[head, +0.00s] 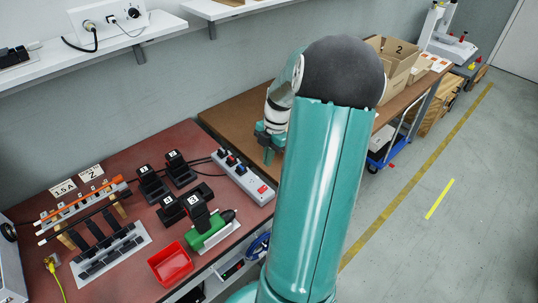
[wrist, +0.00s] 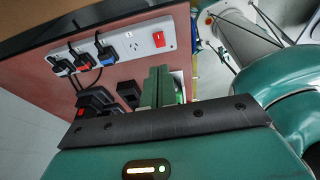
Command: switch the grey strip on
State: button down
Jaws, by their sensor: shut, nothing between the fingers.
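The light grey power strip (head: 240,176) lies along the right part of the red-brown bench top, and it also fills the upper middle of the wrist view (wrist: 113,62). Its red rocker switch (wrist: 158,39) sits at the end of the strip, beside an empty socket; it is small in the head view (head: 263,189). Whether the rocker is pressed cannot be told. Black plugs (wrist: 104,50) fill the other sockets. My gripper (head: 268,157) is near the strip's switch end, beyond it in the head view. Its fingers (wrist: 158,84) are shut and empty, apart from the switch.
A white socket unit (head: 108,20) sits on the wall shelf. A brown table (head: 240,118) adjoins the bench.

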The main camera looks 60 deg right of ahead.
aim_at(265, 187)
jog(key=x, duration=0.6)
jog(key=d+x, duration=0.1)
jog(key=x, duration=0.2)
jog(key=shift+s+d+f, duration=0.1)
jog(key=shift+f, duration=0.6)
jog(key=shift+d+f, duration=0.1)
jog(key=shift+s+f+y, duration=0.1)
jog(key=shift+f+y, duration=0.1)
jog(key=shift+y, duration=0.1)
jog(key=shift+r, duration=0.1)
jog(key=shift+w+a+r, duration=0.2)
jog(key=shift+a+r, duration=0.1)
jog(key=shift+a, duration=0.4)
